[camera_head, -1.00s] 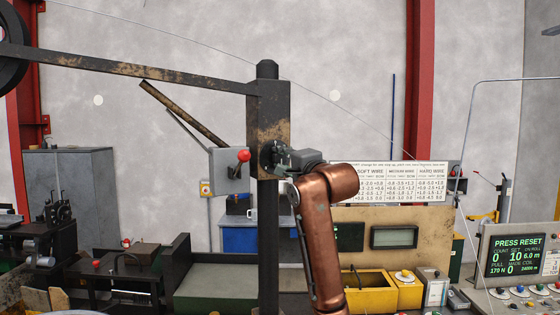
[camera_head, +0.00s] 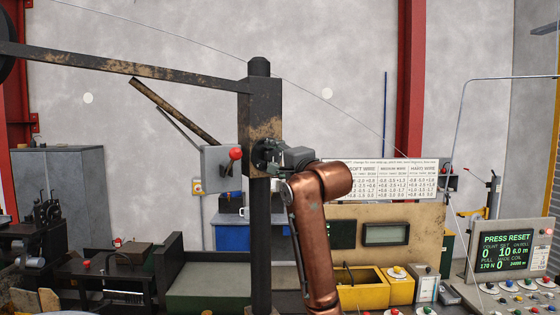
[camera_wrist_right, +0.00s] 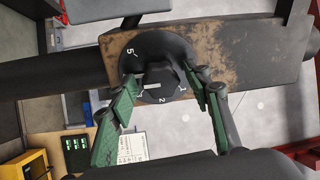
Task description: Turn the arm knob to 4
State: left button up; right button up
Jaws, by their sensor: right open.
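The arm knob (camera_wrist_right: 160,79) is a dark knob on a round black dial (camera_wrist_right: 152,48), on a rusty dark plate, in the right wrist view. White figures 5, 2 and 1 show on the dial. The knob's white mark points left, towards a figure partly covered by a finger; I cannot read that figure. My right gripper (camera_wrist_right: 161,80) is open, its green-padded fingers on either side of the knob. I cannot tell whether they touch it. In the head view my right gripper (camera_head: 268,154) is at the dark post (camera_head: 260,210) and hides the knob. My left gripper is not in view.
A grey box with a red-knobbed lever (camera_head: 235,154) sits just left of the post. A long dark arm (camera_head: 130,68) runs left from the post top. A wire-settings chart (camera_head: 385,180) and a control console (camera_head: 507,250) reading PRESS RESET stand to the right.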

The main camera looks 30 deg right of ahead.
jog(key=s, duration=1.1)
jog(key=shift+s+a+f, duration=0.2)
jog(key=shift+a+f, duration=0.2)
jog(key=shift+f, duration=0.05)
